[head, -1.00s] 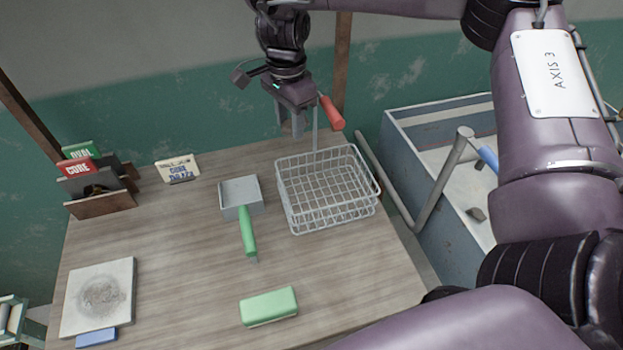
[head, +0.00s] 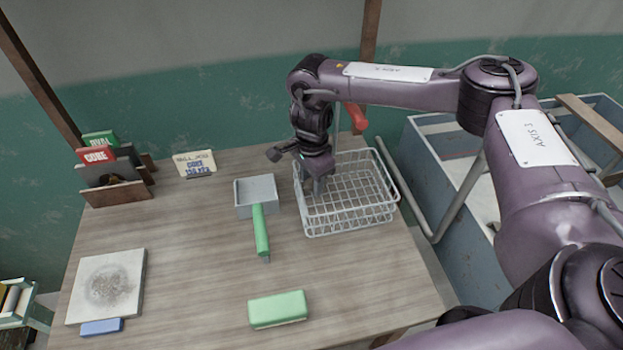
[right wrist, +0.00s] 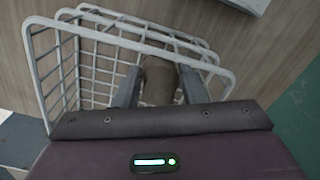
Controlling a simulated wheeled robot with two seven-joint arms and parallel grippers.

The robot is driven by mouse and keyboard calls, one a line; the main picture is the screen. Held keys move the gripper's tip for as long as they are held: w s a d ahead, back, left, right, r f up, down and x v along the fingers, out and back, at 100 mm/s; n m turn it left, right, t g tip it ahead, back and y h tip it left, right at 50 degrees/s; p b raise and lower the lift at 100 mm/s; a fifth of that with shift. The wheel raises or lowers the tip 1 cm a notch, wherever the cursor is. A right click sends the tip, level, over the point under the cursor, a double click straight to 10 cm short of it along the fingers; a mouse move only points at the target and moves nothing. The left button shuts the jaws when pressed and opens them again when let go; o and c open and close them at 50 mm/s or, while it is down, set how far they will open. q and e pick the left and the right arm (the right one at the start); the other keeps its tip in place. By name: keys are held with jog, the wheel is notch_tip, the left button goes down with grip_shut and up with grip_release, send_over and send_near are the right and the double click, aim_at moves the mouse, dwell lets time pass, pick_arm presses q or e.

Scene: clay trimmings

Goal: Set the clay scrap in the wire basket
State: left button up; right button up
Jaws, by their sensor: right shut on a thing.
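The white wire basket (head: 366,219) stands at the back right of the wooden table. My right gripper (head: 318,187) points down into the left part of the basket, its fingers below the rim. In the right wrist view the gripper (right wrist: 160,88) is shut on the brown-grey clay scrap (right wrist: 159,82), with wire mesh (right wrist: 90,70) around and behind it. I cannot tell whether the scrap touches the basket floor. The scrap cannot be made out in the head view. My left gripper is not in view.
A grey pan with a green handle (head: 261,232) lies left of the basket. A green block (head: 278,309) lies in front. A grey slab (head: 106,286) and a card rack (head: 117,191) are at left. A large bin (head: 440,190) stands right of the table.

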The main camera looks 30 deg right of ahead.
aim_at(311, 182)
jog(key=shift+f, duration=0.2)
jog(key=shift+f, duration=0.1)
jog(key=shift+f+b, duration=0.45)
jog(key=shift+f, duration=0.1)
jog(key=o, duration=1)
jog(key=shift+r, duration=0.15)
jog(key=shift+r+p, duration=0.35)
jog(key=shift+r, duration=0.05)
notch_tip(311, 182, up, 12)
jog(key=p, duration=0.1)
jog(key=shift+s+a, duration=0.1)
